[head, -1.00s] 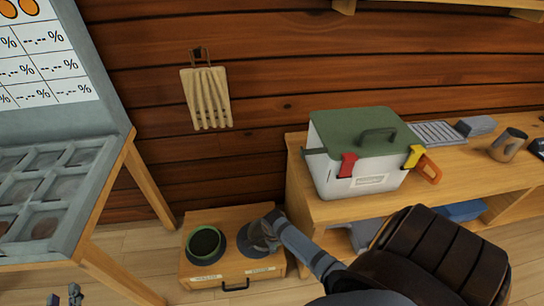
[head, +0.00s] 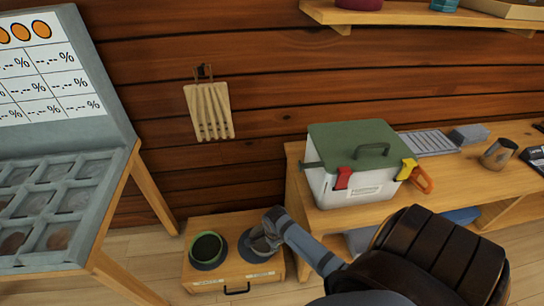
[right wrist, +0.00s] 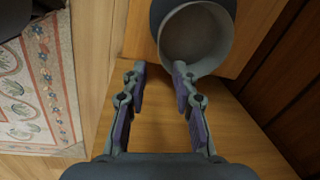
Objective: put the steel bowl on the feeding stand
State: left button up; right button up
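The feeding stand (head: 240,278) is a low wooden box with a drawer handle and two round dark holders on top. A green-rimmed bowl with dark contents (head: 206,247) sits in its left holder. The steel bowl (head: 258,246) sits at the right holder, partly hidden by my right gripper (head: 270,222). In the right wrist view the grey bowl (right wrist: 194,38) is just beyond the fingertips of my right gripper (right wrist: 160,70). Its fingers are apart with nothing between them. The right fingertip overlaps the bowl's near rim; I cannot tell if it touches. My left gripper is out of view.
A wooden bench (head: 298,185) with a green-lidded cool box (head: 345,185) stands right of the stand. A grey compartment table (head: 118,190) stands to the left. A plank wall is behind. A patterned rug (right wrist: 38,85) lies on the floor.

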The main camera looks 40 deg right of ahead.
jog(key=shift+s+r, duration=0.1)
jog(key=shift+r, duration=0.55)
jog(key=s+a+r+n+t, duration=0.1)
jog(key=s+a+r+n, duration=0.2)
jog(key=n, duration=0.8)
jog(key=s+a+r+n+t+y, duration=0.1)
jog(key=s+a+r+n, duration=0.3)
jog(key=s+n, duration=0.3)
jog(key=a+n, duration=0.1)
jog(key=n, duration=0.2)
jog(key=shift+a+r+n, duration=0.3)
jog(key=shift+a+n, duration=0.1)
jog(key=shift+s+p, duration=0.15)
jog(key=shift+p, duration=0.4)
